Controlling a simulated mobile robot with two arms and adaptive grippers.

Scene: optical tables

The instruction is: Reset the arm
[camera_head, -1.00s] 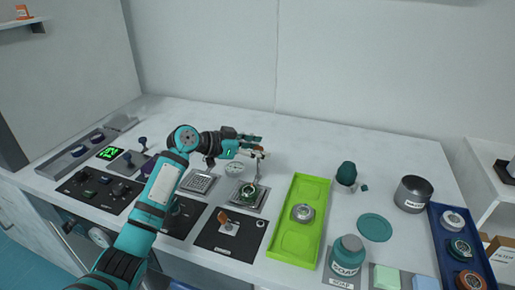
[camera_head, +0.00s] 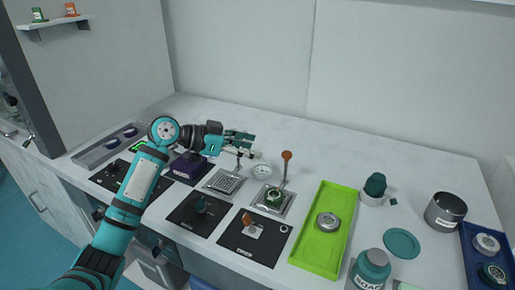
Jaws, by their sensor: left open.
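My left arm comes in from the lower left and reaches over the counter. My left gripper (camera_head: 250,145) is open, with nothing seen between its fingers. It hovers above the counter behind a square grated plate (camera_head: 225,182). My right gripper is not in view.
A small round dial (camera_head: 261,170) lies close to the gripper. Black mats (camera_head: 240,241) line the front edge. A green tray (camera_head: 312,252) with a metal tin (camera_head: 327,222), a soap bottle (camera_head: 372,267), a metal pot (camera_head: 446,210) and a blue tray (camera_head: 474,262) stand right. The back counter is clear.

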